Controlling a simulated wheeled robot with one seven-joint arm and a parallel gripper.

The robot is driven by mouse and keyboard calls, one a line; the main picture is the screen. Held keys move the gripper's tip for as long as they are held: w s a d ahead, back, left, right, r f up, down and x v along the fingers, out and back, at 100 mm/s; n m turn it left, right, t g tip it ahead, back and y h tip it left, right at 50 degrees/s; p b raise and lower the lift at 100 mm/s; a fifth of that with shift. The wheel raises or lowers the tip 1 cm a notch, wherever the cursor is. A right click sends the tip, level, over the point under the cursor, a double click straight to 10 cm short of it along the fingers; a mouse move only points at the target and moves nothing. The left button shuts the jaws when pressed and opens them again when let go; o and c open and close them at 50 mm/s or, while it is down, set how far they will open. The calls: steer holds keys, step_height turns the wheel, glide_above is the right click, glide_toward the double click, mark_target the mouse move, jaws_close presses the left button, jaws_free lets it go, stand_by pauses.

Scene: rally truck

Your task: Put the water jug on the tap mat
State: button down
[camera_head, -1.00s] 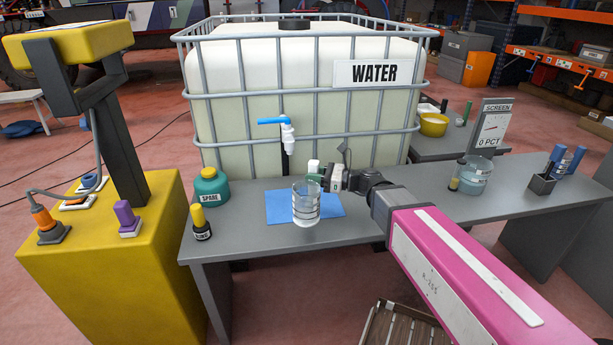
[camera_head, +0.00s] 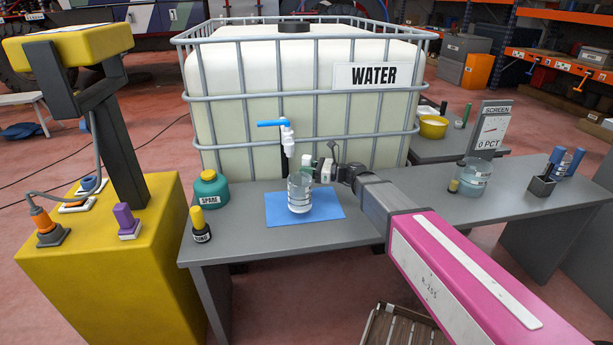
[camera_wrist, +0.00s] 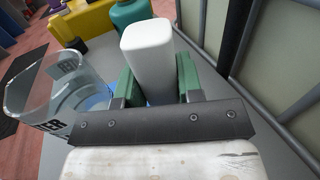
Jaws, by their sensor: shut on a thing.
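The water jug (camera_head: 299,194) is a clear, upright vessel with dark markings, over the blue tap mat (camera_head: 329,209) in the head view. Whether its base touches the mat or hovers just above cannot be told. My gripper (camera_head: 324,171) is on its right side. In the wrist view my gripper (camera_wrist: 158,82) has its green fingers shut on the jug's white handle (camera_wrist: 149,48); the clear jug wall (camera_wrist: 42,92) shows at left. The tap (camera_head: 288,140), white with a blue lever, is above and slightly left of the jug in the picture.
A teal spare bottle (camera_head: 210,189) and a small black bottle with a yellow cap (camera_head: 200,226) stand left of the mat. The caged water tank (camera_head: 290,90) is close behind. Another clear container (camera_head: 474,172) stands on the right. The bench front is clear.

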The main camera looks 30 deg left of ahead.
step_height(320, 180, down, 2)
steer(key=shift+f, duration=0.25)
steer(key=shift+w+a+f, duration=0.1)
steer(key=shift+w+f, duration=0.05)
steer(key=shift+f, duration=0.2)
steer(key=c, duration=0.8)
jaws_free()
steer(key=shift+d, duration=0.2)
steer(key=v, duration=1.1)
steer(key=shift+w+d, duration=0.2)
steer(key=shift+d, duration=0.1)
